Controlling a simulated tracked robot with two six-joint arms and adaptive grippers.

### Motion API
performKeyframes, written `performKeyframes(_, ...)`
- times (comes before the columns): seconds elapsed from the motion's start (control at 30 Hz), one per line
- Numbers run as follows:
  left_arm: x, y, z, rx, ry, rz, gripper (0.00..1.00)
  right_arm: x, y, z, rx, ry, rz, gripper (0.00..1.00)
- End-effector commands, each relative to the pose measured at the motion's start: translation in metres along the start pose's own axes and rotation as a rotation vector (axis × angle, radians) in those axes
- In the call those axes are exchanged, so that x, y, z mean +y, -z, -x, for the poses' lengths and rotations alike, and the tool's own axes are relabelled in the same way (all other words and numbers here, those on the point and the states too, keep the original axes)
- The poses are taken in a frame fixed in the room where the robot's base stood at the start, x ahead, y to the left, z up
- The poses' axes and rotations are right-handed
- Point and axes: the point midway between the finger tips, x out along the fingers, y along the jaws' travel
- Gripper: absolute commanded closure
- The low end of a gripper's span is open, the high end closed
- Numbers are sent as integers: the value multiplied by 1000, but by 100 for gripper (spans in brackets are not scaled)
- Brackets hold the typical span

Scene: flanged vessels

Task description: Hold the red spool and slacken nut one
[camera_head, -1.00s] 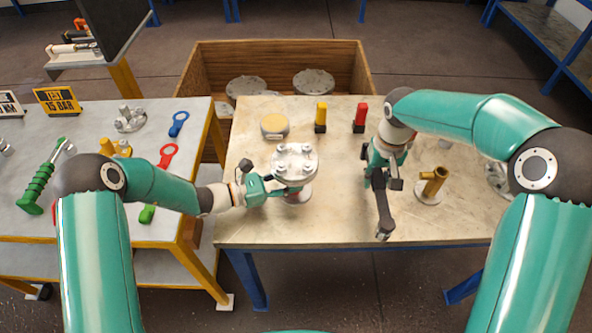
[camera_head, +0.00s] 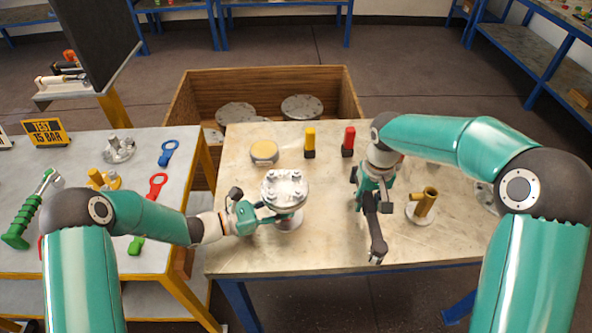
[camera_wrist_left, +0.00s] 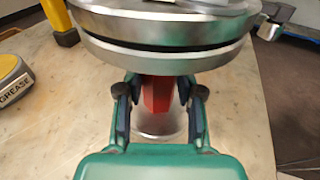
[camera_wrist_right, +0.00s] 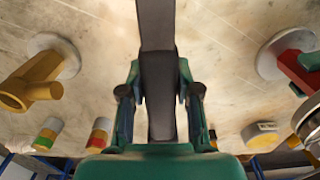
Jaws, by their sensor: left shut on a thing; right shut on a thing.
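The red spool stands upright on the bench under a round grey flange (camera_head: 284,188) with several bolts and nuts on top. Its red body (camera_wrist_left: 157,95) shows in the left wrist view. My left gripper (camera_head: 268,214) is shut on that body just below the flange; a finger lies on each side. Which nut is nut one cannot be told. My right gripper (camera_head: 370,196) is shut on a dark, long-handled tool (camera_head: 377,238), held over the bench to the right of the spool. The tool is apart from the flange and its bar fills the middle of the right wrist view (camera_wrist_right: 157,85).
A brass pipe fitting (camera_head: 424,203) stands right of the tool. A grease tin (camera_head: 264,152), a yellow block (camera_head: 310,140) and a red block (camera_head: 348,140) stand behind. A wooden crate (camera_head: 262,74) lies beyond. The left table holds ring spanners (camera_head: 156,187).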

Motion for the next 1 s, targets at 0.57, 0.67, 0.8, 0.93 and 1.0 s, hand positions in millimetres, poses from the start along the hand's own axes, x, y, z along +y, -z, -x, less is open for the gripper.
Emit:
performKeyframes(0.57, 2, -1, 1, -2, -4, -2, 91, -10, 9, 31, 8, 2, -258, 100)
performKeyframes(0.67, 2, -1, 1, -2, -4, -2, 91, -17, 13, 51, 9, 3, -440, 100)
performKeyframes(0.8, 2, -1, 1, -2, -4, -2, 91, -28, 16, 83, 10, 4, -739, 100)
performKeyframes(0.93, 2, -1, 1, -2, -4, -2, 91, -38, 16, 110, 9, 4, -1020, 100)
performKeyframes(1.0, 2, -1, 1, -2, -4, -2, 91, -42, 15, 124, 9, 4, -1171, 100)
